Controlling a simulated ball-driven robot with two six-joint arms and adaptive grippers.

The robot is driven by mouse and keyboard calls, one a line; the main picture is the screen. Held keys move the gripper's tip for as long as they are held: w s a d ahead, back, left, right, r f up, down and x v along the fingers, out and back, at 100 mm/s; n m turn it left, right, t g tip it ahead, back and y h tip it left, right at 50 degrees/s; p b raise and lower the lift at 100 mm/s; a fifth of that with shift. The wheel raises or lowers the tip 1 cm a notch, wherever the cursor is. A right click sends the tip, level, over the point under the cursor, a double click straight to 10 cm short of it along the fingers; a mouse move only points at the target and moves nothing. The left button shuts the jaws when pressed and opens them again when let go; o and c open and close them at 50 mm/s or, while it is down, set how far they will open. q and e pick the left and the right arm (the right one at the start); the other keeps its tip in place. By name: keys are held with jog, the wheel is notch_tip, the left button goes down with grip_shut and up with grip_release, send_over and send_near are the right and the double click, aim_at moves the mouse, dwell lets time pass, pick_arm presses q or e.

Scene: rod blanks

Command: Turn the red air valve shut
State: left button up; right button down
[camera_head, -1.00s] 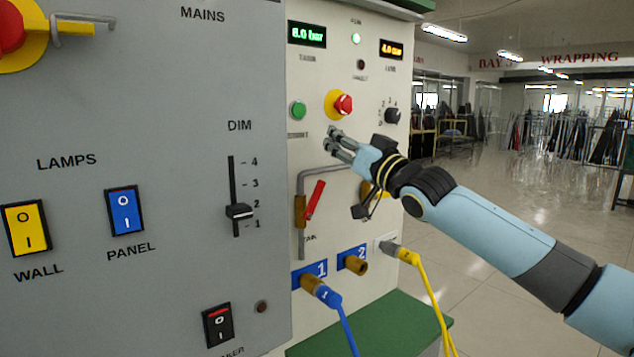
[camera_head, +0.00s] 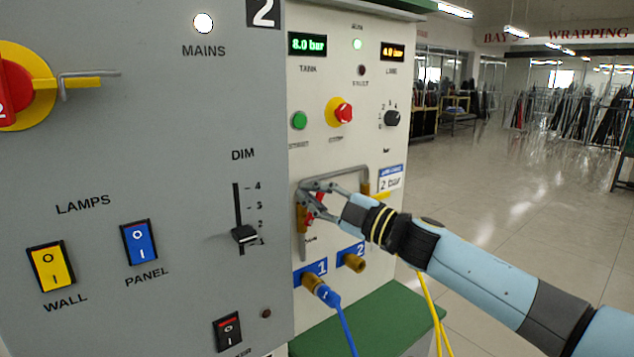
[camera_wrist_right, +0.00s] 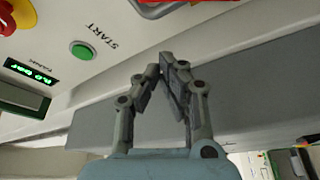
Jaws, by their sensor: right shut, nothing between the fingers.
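The red air valve handle (camera_head: 320,198) is on the pipework low on the pale panel in the head view. It slants up to the right and is partly hidden behind my right gripper. My right gripper (camera_head: 303,200) is at the valve, its fingers in front of the pipe and handle; I cannot tell whether they touch. In the right wrist view my right gripper (camera_wrist_right: 166,62) has its fingertips together with nothing between them. My left gripper is not in view.
A grey pipe (camera_head: 345,171) bends around above the valve. Blue hose plug (camera_head: 325,293) is in port 1; brass port 2 (camera_head: 353,263) is beside it. A green start button (camera_head: 299,120) and red stop button (camera_head: 343,113) sit above. The grey lamp panel (camera_head: 185,180) stands left.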

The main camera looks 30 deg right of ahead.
jog(key=w+d+f+b, duration=0.1)
jog(key=b, duration=0.1)
jog(key=w+d+b, duration=0.1)
jog(key=b, duration=0.1)
jog(key=shift+w+d+f, duration=0.25)
jog(key=shift+w+f, duration=0.1)
